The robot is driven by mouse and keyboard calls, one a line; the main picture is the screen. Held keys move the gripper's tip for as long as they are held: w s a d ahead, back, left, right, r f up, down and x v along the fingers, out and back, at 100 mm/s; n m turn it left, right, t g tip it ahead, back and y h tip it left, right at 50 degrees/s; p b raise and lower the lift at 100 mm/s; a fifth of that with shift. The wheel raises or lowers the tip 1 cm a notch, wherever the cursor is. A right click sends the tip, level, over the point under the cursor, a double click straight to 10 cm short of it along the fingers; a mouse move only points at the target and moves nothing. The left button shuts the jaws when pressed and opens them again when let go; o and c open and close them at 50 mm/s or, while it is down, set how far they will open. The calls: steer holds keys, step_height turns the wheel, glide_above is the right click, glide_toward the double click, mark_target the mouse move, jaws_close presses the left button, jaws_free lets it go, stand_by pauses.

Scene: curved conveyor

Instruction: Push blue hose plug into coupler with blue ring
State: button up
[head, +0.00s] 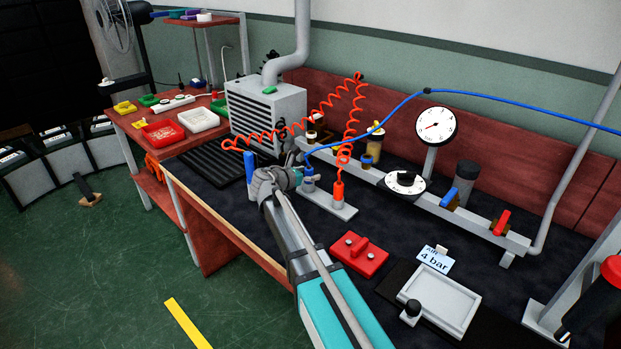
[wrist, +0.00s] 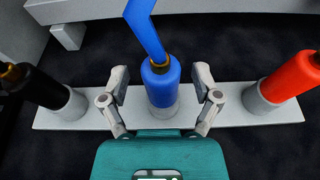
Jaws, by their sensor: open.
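The blue hose plug (wrist: 161,82) stands upright in a grey holder on a light grey plate in the wrist view. Its blue hose (wrist: 146,30) leaves from the top. The plug also shows in the head view (head: 309,185), just beyond my gripper (head: 297,178). My gripper (wrist: 161,88) is open, with one finger on each side of the blue plug. Dark gaps show between the fingers and the plug. The coupler with the blue ring (head: 367,161) appears on the grey rail in the head view, behind and right of the plug. It is out of the wrist view.
A black plug (wrist: 32,85) and a red plug (wrist: 293,77) stand left and right of the blue one. The red coiled hose (head: 351,120) hangs nearby. The grey rail (head: 460,212) carries a dial, gauge and valves. A red block (head: 359,254) lies in front.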

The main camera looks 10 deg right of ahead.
steer(key=shift+d, duration=0.1)
stand_by(0.5)
jaws_close()
